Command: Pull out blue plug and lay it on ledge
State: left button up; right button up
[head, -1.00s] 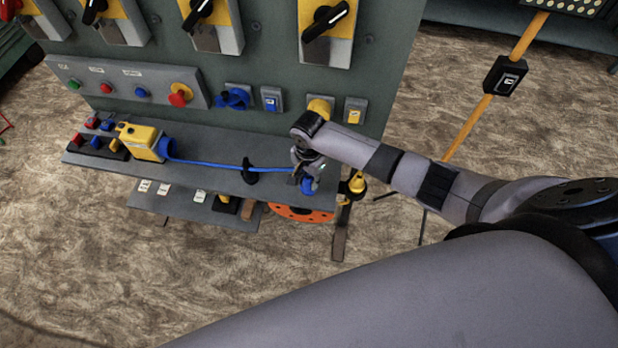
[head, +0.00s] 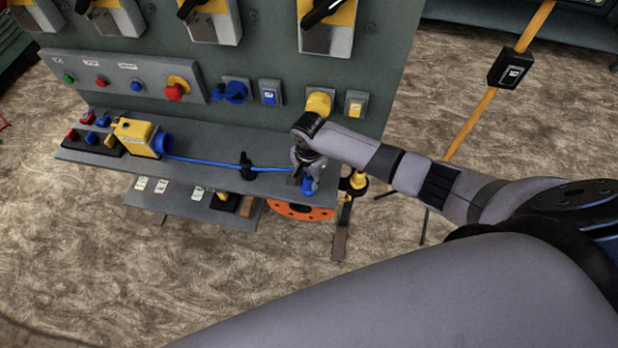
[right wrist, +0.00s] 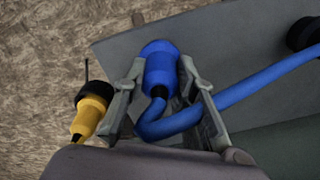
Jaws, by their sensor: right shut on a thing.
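The blue plug (head: 308,186) is held in my right gripper (head: 307,172) at the right end of the grey ledge (head: 212,178). In the right wrist view the plug (right wrist: 160,68) lies between the two fingers of the gripper (right wrist: 160,75), with the ledge surface (right wrist: 235,50) behind it. Whether the plug touches the ledge cannot be told. Its blue cable (head: 205,162) runs left along the ledge to a yellow box (head: 136,137) with a blue end. The blue socket (head: 233,91) on the panel has no plug in it. My left gripper is out of view.
A black cable holder (head: 247,168) stands on the ledge left of my gripper. A yellow and black connector (head: 355,183) hangs beside the ledge's right end; it also shows in the right wrist view (right wrist: 90,112). An orange disc (head: 300,210) sits below.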

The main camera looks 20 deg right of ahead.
aim_at(309, 177)
jog(key=shift+f, duration=0.25)
jog(key=o, duration=1)
notch_tip(309, 177, up, 12)
jog(key=shift+f, duration=0.1)
